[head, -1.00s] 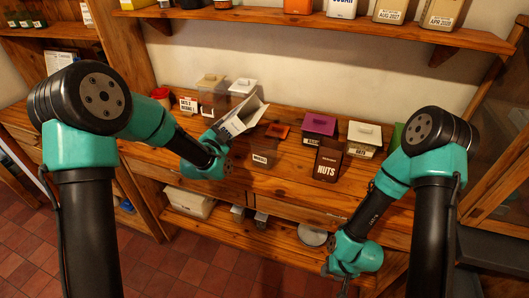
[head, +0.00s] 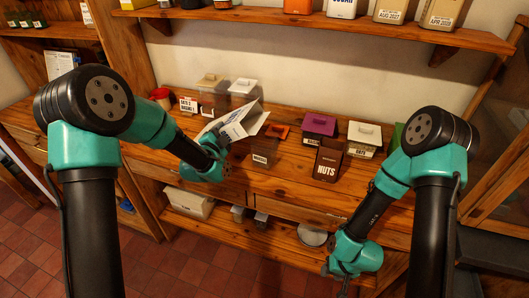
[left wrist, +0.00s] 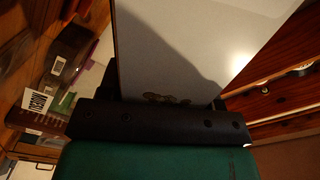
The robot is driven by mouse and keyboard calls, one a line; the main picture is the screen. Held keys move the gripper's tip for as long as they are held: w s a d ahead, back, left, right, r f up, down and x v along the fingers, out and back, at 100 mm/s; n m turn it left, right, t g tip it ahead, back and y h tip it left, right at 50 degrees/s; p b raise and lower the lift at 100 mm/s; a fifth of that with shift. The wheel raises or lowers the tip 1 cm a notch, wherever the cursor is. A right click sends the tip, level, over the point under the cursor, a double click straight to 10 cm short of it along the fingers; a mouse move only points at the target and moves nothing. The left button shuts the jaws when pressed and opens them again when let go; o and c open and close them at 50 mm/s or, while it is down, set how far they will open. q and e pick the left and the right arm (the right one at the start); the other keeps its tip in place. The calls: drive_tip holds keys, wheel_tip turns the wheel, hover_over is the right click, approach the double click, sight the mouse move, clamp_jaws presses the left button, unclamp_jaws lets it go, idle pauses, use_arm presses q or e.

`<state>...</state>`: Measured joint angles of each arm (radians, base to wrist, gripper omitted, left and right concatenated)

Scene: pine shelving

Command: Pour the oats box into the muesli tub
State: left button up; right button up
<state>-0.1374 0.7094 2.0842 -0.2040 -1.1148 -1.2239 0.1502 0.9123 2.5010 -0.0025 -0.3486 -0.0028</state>
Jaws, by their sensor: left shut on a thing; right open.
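The oats box (head: 240,121), pale with printing, is held tilted in my left gripper (head: 222,158), its upper end leaning right. In the left wrist view its plain pale face (left wrist: 190,45) fills the middle, with the gripper (left wrist: 160,110) shut on it. The box's upper end is near and above the tub; whether anything is falling out I cannot tell. My right gripper (head: 337,276) is low at the front, empty and open.
A brown nuts box (head: 327,163), a purple-lidded tub (head: 319,125) and a white-lidded tub (head: 363,139) stand to the right. Lidded tubs (head: 211,89) and a red-lidded jar (head: 161,97) stand behind left. A shelf (head: 300,22) runs above.

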use_arm(q)
drive_tip(key=shift+f+m, duration=0.45)
drive_tip(key=shift+m, duration=0.15)
